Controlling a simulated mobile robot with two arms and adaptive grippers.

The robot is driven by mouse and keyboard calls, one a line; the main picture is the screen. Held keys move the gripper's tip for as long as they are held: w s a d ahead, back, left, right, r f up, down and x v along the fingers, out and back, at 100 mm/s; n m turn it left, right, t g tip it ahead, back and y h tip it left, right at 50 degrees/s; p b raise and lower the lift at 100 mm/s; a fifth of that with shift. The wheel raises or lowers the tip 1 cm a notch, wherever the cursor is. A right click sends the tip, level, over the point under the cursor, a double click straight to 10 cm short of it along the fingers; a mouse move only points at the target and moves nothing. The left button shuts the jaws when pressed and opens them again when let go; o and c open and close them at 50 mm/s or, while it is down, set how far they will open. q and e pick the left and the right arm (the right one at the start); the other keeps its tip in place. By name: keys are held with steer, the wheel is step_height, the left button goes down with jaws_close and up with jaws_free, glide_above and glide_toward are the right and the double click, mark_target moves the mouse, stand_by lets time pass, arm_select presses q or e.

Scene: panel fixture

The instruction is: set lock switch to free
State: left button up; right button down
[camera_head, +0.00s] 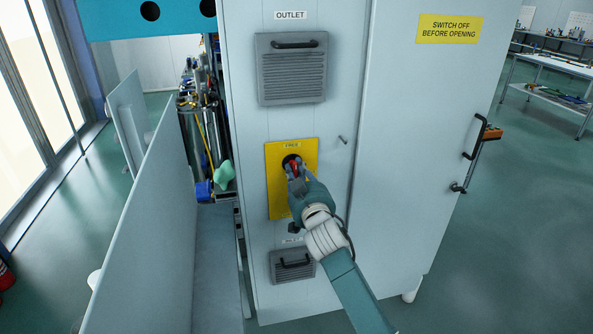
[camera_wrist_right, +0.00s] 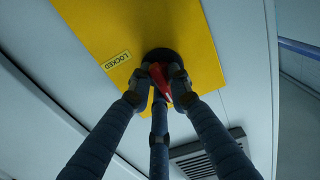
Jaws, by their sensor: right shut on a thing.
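A yellow plate (camera_head: 278,195) is on the front of a pale cabinet, with a FREE label (camera_head: 291,145) at its top. The wrist view shows the plate (camera_wrist_right: 205,75) and a LOCKED label (camera_wrist_right: 115,60) on it. The lock switch has a red handle (camera_wrist_right: 162,85) on a round black base (camera_wrist_right: 160,55); the red handle (camera_head: 294,166) also shows in the head view. My right gripper (camera_head: 294,171) is shut on the red handle, its fingers around it. The fingers hide part of the handle, so I cannot tell exactly which way it points. My left gripper is out of view.
An upper vent (camera_head: 291,80) under the OUTLET label and a lower vent (camera_head: 292,268) have black handles. A small peg (camera_head: 343,139) sticks out right of the plate. The cabinet door handle (camera_head: 474,150) is at the right. A grey panel (camera_head: 145,230) stands at the left.

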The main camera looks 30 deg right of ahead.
steer(key=c, duration=1.7)
jaws_free()
steer(key=shift+f, duration=0.25)
steer(key=shift+o, duration=0.2)
steer(key=shift+d+r, duration=0.1)
steer(key=shift+s, duration=0.1)
steer(key=v, duration=1.2)
